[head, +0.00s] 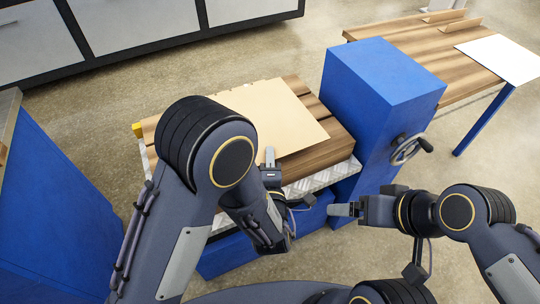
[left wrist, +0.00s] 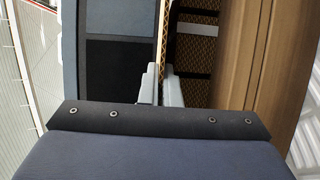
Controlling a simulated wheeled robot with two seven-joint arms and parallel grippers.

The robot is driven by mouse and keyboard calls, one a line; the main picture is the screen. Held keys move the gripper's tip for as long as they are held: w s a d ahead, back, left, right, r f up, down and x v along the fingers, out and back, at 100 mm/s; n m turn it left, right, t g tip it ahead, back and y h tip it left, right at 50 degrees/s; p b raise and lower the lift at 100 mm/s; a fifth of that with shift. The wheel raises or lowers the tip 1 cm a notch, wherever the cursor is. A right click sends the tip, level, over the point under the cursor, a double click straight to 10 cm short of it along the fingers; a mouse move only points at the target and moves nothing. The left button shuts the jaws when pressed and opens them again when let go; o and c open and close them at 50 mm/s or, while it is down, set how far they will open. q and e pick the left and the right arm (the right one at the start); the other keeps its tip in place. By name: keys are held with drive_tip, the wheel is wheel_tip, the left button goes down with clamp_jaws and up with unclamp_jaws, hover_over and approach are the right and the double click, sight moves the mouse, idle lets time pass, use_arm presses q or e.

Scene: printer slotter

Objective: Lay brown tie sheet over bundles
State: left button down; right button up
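The brown tie sheet (head: 275,112) is a flat tan panel lying over the wood-coloured bundles (head: 318,155) in the head view, leaving their right and lower parts bare. My left arm hides the sheet's left part. My left gripper (head: 269,158) is at the sheet's near edge. In the left wrist view its two pale fingers (left wrist: 161,88) are close together with a thin brown strip between them; they look shut on the sheet's edge. My right gripper (head: 343,209) is empty, its fingers together, in front of the blue block and away from the sheet.
A tall blue block (head: 382,85) with a handwheel (head: 408,148) stands right of the bundles. Beyond it is a wooden table (head: 440,55) with a white sheet (head: 505,57). A metal tread-plate edge (head: 338,173) lies under the bundles. A blue cabinet (head: 50,220) stands at left.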

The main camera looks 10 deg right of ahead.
use_arm(q)
drive_tip(key=shift+f+b, duration=0.35)
drive_tip(key=shift+f, duration=0.35)
drive_tip(key=c, duration=1.6)
unclamp_jaws()
drive_tip(key=shift+o, duration=0.2)
